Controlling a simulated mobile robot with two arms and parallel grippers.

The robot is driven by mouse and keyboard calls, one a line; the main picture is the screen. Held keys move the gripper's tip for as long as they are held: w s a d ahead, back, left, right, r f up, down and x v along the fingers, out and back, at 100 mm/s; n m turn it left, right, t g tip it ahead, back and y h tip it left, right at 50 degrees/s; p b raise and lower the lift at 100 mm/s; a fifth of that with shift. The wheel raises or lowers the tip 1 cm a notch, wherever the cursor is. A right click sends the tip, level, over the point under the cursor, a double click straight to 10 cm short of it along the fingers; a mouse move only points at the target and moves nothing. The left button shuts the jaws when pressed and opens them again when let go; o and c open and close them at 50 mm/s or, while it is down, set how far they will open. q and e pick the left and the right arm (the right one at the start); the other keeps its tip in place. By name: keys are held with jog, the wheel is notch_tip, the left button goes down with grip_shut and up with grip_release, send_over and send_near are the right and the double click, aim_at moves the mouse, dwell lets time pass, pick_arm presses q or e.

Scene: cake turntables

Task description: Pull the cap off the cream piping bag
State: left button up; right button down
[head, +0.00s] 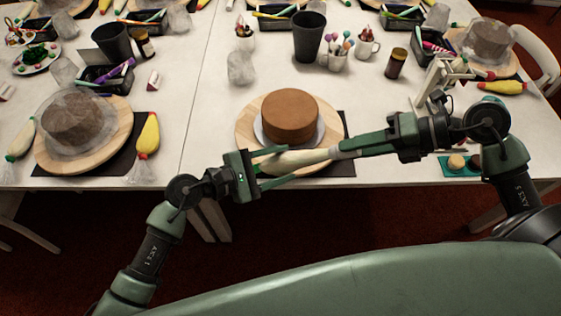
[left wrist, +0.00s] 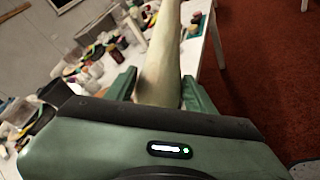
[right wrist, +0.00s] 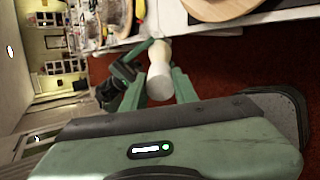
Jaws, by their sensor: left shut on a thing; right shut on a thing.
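The cream piping bag (head: 303,158) is held nearly level between my two grippers, in front of the brown cake. My left gripper (head: 290,164) is shut on the bag's left part; the pale bag (left wrist: 160,60) stretches away between its fingers in the left wrist view. My right gripper (head: 337,152) is shut on the bag's right end. In the right wrist view, a whitish cylindrical end, seemingly the cap (right wrist: 159,84), sits between its fingers, in line with the bag (right wrist: 158,55). I see no clear gap between cap and bag.
The brown cake (head: 290,115) stands on a round wooden turntable (head: 246,130) just behind the bag. Left is a covered cake (head: 73,118) with more piping bags. Black tumblers (head: 308,38), cups and trays fill the table behind. The table's front edge is below the grippers.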

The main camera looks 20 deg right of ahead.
jog(key=shift+v, duration=2.85)
jog(key=shift+f, duration=0.1)
